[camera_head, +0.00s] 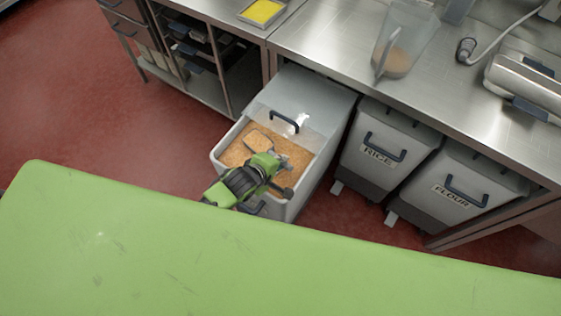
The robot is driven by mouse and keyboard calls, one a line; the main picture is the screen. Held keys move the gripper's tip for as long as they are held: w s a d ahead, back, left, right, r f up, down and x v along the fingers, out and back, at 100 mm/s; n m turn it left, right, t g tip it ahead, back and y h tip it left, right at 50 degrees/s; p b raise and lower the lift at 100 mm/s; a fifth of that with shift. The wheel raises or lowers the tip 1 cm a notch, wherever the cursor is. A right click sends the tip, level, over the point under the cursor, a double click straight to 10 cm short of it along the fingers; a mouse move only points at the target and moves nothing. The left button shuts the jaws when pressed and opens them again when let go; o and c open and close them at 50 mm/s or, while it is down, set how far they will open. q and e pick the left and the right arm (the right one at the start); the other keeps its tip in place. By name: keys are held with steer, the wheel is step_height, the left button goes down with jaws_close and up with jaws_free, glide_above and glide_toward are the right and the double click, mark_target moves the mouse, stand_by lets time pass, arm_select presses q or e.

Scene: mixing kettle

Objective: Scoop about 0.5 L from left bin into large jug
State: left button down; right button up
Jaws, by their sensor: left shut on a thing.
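The left bin (217,162) is pulled out from under the counter, with its clear lid part (290,112) over the back half. It is filled with tan-orange grain (235,152), open at the front. My left gripper (272,161) is over the grain, shut on a scoop (257,141). The scoop's bowl lies at the grain and appears to hold some; how deep it sits is hard to tell. The scoop's handle is mostly hidden by the gripper. The large jug (405,38), clear, stands on the steel counter at the upper right with some tan material in its bottom. My right gripper is not in view.
A RICE bin (385,150) and a FLOUR bin (462,190) stand closed under the counter (325,35), right of the open bin. A tray of yellow stuff (262,12) is at the top. A hose nozzle (466,48) lies right of the jug. Red floor is free at left.

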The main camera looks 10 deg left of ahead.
arm_select(q)
steer(key=shift+m+t+y, duration=0.3)
steer(key=shift+y, duration=0.1)
steer(key=r+p, duration=0.8)
steer(key=r, duration=0.1)
steer(key=shift+s+d+p, duration=0.2)
steer(key=shift+d+p, duration=0.05)
steer(key=shift+p, duration=0.15)
steer(key=shift+w, duration=0.1)
